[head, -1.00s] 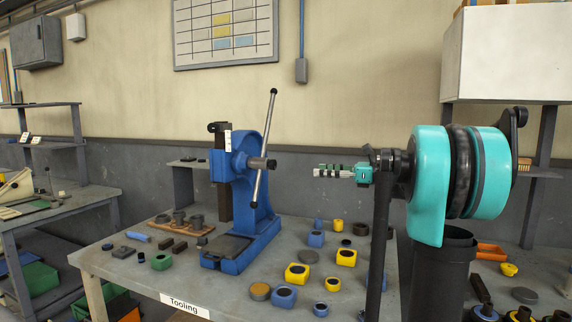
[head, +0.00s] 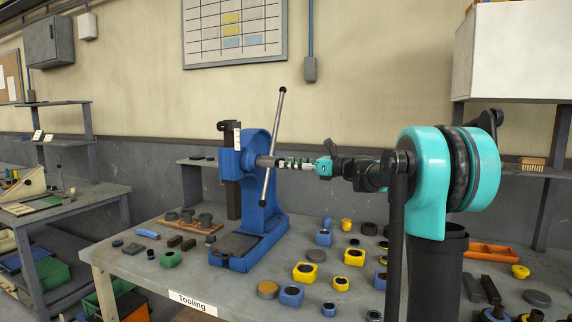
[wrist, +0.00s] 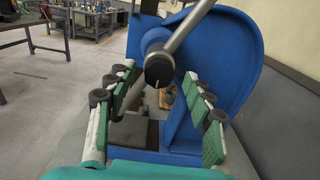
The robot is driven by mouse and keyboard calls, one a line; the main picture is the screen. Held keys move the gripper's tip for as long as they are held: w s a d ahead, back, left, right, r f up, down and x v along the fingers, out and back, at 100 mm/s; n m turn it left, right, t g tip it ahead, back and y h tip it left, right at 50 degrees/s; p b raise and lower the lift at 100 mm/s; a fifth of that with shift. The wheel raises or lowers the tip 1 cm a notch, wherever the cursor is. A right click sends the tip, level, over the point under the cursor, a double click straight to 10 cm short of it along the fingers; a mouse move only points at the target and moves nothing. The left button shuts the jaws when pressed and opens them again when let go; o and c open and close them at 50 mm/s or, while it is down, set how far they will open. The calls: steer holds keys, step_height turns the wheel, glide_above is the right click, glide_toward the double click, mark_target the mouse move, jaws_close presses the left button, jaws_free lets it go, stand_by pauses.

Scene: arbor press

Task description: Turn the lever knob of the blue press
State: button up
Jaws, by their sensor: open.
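The blue press (head: 262,219) stands on the table, and its frame also fills the middle of the wrist view (wrist: 222,50). Its steel lever (head: 274,140) leans steeply through a grey, dark-faced hub (wrist: 158,69). A black upper knob (head: 282,90) and a black lower knob (head: 262,205) end the lever; neither shows clearly in the wrist view. My gripper (head: 281,163) is open at hub height, close to the lever. In the wrist view its green-padded fingers (wrist: 159,78) spread to either side of the hub. I cannot tell whether they touch anything.
Yellow and blue blocks (head: 305,271) and other small parts lie on the table right of the press. A wooden tray (head: 188,224) with dark parts sits left of it. The air above the press is free.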

steer(key=shift+x, duration=0.95)
steer(key=c, duration=1.2)
